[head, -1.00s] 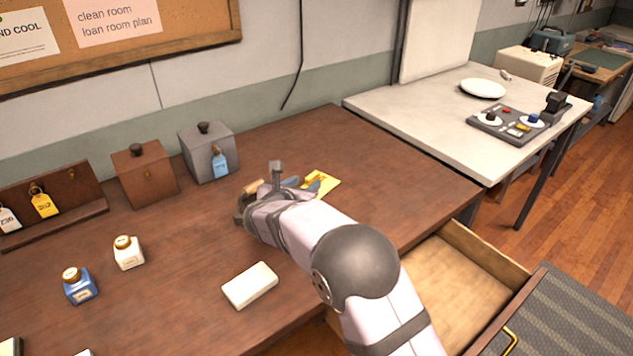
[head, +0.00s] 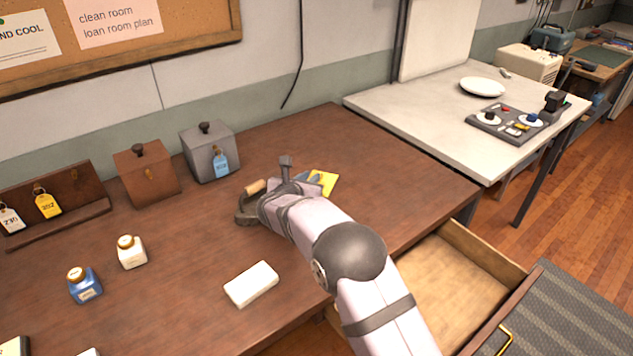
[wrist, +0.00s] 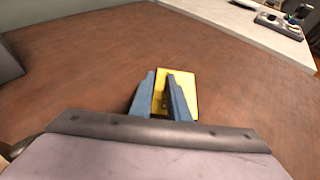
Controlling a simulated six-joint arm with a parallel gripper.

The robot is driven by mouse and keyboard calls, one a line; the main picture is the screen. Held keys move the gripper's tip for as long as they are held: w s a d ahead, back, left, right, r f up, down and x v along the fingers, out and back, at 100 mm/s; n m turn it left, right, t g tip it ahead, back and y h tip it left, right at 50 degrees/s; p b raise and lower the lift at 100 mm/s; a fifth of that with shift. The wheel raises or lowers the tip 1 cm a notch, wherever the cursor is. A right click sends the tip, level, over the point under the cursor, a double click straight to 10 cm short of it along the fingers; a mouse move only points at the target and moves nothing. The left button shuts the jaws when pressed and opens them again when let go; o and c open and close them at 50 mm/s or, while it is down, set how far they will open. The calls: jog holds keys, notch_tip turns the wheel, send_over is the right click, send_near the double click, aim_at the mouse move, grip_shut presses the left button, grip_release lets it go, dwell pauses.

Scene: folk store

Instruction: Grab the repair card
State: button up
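A yellow card (head: 327,181), likely the repair card, lies on the brown desk, partly hidden behind my gripper in the head view. It also shows in the wrist view (wrist: 186,88), behind and between the fingers. My gripper (wrist: 161,92) has two blue fingers held apart, with the card's yellow showing in the gap. In the head view my gripper (head: 305,178) is at the card's left edge. I cannot tell whether the fingers touch the card.
A dark tool with a wooden handle (head: 251,204) stands just left of my gripper. A white block (head: 251,284), bottles (head: 131,251) and lidded boxes (head: 210,152) are on the desk (head: 190,290). An open drawer (head: 450,275) juts out at the front right.

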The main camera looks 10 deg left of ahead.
grip_shut()
notch_tip(320, 180, up, 10)
dwell(0.6)
jog(key=shift+f, duration=0.1)
